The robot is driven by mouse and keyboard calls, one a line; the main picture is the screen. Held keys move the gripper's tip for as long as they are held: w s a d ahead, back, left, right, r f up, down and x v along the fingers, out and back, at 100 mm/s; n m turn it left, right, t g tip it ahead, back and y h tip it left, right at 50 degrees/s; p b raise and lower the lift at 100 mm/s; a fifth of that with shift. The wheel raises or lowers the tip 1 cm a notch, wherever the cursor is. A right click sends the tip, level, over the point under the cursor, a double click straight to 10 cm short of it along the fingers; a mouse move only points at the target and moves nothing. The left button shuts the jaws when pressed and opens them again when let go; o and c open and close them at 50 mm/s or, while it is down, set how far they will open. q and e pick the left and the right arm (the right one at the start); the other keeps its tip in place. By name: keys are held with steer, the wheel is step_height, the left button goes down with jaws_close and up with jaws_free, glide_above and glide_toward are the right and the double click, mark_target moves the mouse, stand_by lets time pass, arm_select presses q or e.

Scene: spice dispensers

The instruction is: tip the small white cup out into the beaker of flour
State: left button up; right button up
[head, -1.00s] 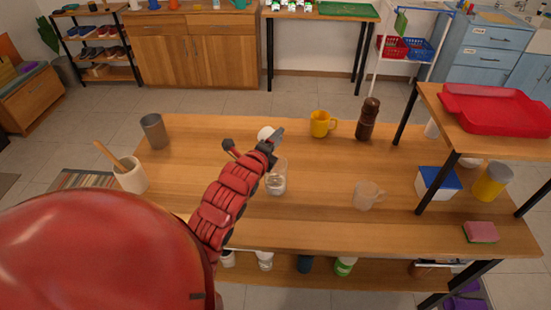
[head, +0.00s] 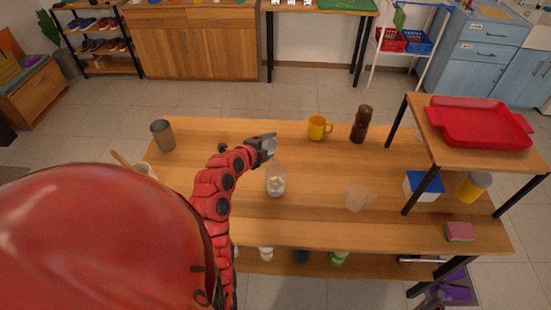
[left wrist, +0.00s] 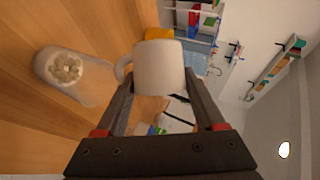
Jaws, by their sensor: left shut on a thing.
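My left gripper (head: 266,147) is shut on the small white cup (left wrist: 158,68). In the left wrist view the cup sits between the two fingers with its handle towards the beaker side. The cup lies on its side compared with the upright beaker; I cannot see into it. In the head view the cup is mostly hidden by the gripper. The clear beaker (head: 276,182) stands on the table just below and in front of the gripper. White lumpy contents show in the beaker in the left wrist view (left wrist: 66,68).
A yellow mug (head: 317,128) and a brown mill (head: 361,124) stand behind to the right. A clear cup (head: 357,199) stands right of the beaker, a grey tumbler (head: 162,136) at the left. A raised shelf with a red tray (head: 480,126) is at the right.

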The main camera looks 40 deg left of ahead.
arm_select(q)
steer(key=n+h+b, duration=0.1)
steer(key=b, duration=0.1)
steer(key=a+f+n+h+b, duration=0.1)
steer(key=b, duration=0.2)
steer(key=a+f+n+g+h+b, duration=0.1)
steer(key=n+h+b, duration=0.1)
steer(key=shift+w+a+b, duration=0.2)
steer(key=shift+w+b, duration=0.05)
steer(key=shift+b, duration=0.15)
steer(key=w+a+f+n+h+b, duration=0.1)
steer(key=a+f+n+h+b, duration=0.1)
steer(key=a+n+h+b, duration=0.2)
steer(key=shift+w+a+f+b, duration=0.2)
steer(key=shift+a+f+b, duration=0.2)
steer(key=shift+a+b, duration=0.85)
steer(key=shift+d+r+b, duration=0.1)
steer(key=shift+d+b, duration=0.2)
step_height(320, 180, up, 5)
steer(key=shift+f+p, duration=0.1)
steer(key=shift+p, duration=0.5)
steer(key=shift+a, duration=0.1)
